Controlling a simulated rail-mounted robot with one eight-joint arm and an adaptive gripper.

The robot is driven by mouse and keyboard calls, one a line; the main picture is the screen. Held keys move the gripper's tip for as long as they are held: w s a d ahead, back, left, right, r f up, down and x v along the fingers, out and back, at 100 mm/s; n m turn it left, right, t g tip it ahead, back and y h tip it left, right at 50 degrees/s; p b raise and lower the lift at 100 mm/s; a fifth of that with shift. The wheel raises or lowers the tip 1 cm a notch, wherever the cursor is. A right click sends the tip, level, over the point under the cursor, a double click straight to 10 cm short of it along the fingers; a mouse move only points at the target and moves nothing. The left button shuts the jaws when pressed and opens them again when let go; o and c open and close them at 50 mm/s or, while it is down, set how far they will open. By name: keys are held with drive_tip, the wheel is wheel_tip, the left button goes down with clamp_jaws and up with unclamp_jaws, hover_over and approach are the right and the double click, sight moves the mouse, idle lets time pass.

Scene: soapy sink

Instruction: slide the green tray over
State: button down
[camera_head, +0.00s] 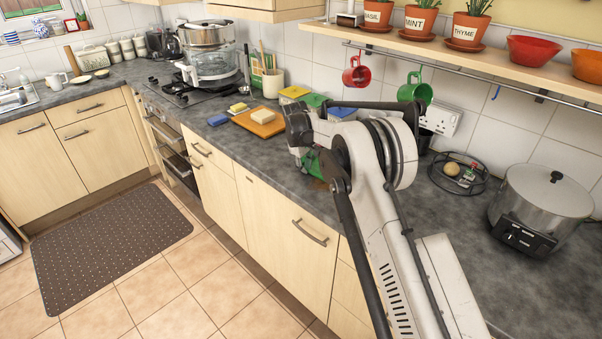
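A green object (311,163), possibly the green tray, shows only in part on the counter. My arm covers the rest, so I cannot tell its full shape. My gripper is at the dark end of my arm, just above or beside this green object. The fingertips are hidden behind the arm, so I cannot tell whether they are open, shut or touching it. A separate green-topped container (315,100) stands further back by the wall, between a yellow-topped container (294,93) and a blue-topped one (342,112).
An orange board (268,130) with yellow and pale blocks lies left of my arm, with a blue sponge (217,120) beside it. A wire basket (455,178) and a slow cooker (540,208) stand at right. Mugs hang under the shelf (560,82). The front counter strip left of my arm is clear.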

drive_tip(key=shift+w+d+b, duration=0.2)
drive_tip(key=shift+w+d, duration=0.95)
drive_tip(key=shift+w, duration=0.25)
drive_tip(key=shift+w+d+b, duration=0.25)
drive_tip(key=shift+w+d, duration=0.9)
drive_tip(key=shift+w, duration=0.25)
drive_tip(key=shift+w+d+b, duration=0.2)
drive_tip(key=shift+w+d, duration=0.95)
drive_tip(key=shift+w, duration=0.25)
drive_tip(key=c, duration=1.8)
unclamp_jaws()
drive_tip(key=shift+c, duration=0.2)
wheel_tip(320, 180, up, 12)
drive_tip(key=s+a, duration=0.1)
drive_tip(key=s, duration=0.1)
drive_tip(key=shift+a, duration=0.25)
drive_tip(key=shift+f, duration=0.1)
